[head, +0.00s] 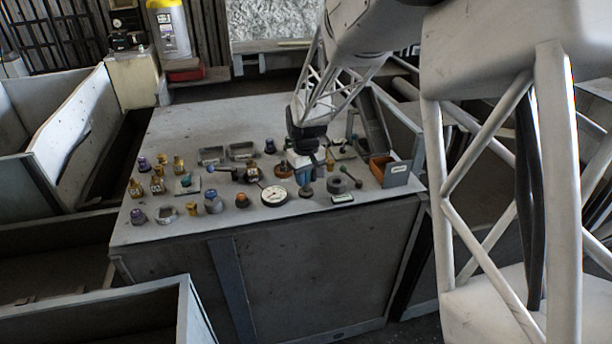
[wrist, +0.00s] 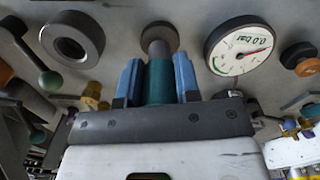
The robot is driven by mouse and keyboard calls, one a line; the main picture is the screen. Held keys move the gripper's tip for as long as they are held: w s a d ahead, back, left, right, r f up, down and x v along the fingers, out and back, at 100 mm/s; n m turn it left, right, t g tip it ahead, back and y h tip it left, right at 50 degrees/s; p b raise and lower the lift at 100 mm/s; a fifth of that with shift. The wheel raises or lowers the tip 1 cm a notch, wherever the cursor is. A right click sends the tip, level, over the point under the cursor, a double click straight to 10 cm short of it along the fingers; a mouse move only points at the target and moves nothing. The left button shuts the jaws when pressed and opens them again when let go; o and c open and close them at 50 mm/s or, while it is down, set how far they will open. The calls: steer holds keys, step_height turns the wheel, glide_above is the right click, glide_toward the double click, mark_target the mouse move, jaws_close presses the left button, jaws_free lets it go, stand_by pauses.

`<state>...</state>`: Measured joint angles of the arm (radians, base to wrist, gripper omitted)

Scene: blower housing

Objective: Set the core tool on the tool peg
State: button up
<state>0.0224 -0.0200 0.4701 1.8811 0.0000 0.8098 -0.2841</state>
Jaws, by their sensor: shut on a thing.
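My gripper (head: 303,176) is over the front right of the grey table. In the wrist view its blue fingers (wrist: 157,80) are shut on the sides of a teal cylindrical piece, which I take to be the core tool (wrist: 158,86). Beyond the teal piece is a short brownish metal round part (wrist: 157,38) with a wider disc behind it. It also shows below the fingers in the head view (head: 306,190). This may be the tool peg or the tool's own end; I cannot tell which, nor whether they touch.
A white dial gauge (head: 274,195) lies left of the gripper and a dark ring (head: 337,186) right of it. Several small fittings crowd the left; the back left is clear.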

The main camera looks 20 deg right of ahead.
steer(key=shift+f, duration=0.4)
steer(key=o, duration=1.4)
steer(key=shift+r, duration=0.15)
steer(key=shift+r, duration=3.55)
